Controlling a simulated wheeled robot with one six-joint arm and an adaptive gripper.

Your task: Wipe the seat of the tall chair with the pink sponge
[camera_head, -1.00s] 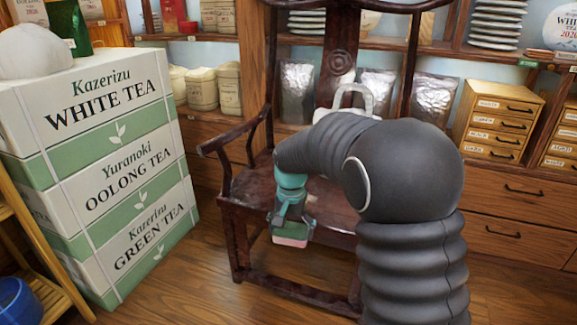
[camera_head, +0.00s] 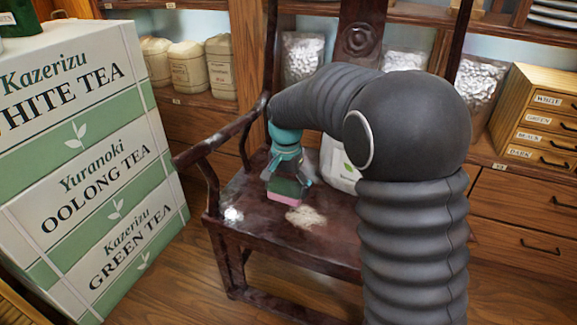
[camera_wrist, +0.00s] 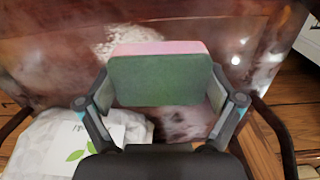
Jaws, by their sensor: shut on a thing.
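The tall chair is dark reddish wood with a carved back and armrests. Its seat (camera_head: 335,240) carries a pale beige smudge (camera_head: 306,217) near the middle and a whitish shiny patch (camera_head: 233,214) at the left front. My gripper (camera_head: 287,189) is shut on the pink sponge (camera_head: 285,198), which has a dark green layer on its upper side. The sponge is over the seat, just behind and left of the beige smudge. I cannot tell whether it touches the wood. In the wrist view the sponge (camera_wrist: 158,78) sits between both fingers, with the smudge partly hidden beyond it.
A white bag (camera_head: 338,165) with a green leaf print stands on the seat, partly behind my arm. The left armrest (camera_head: 215,140) rises close to my gripper. Stacked tea boxes (camera_head: 95,180) stand at the left. Shelves and drawers (camera_head: 520,220) line the back.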

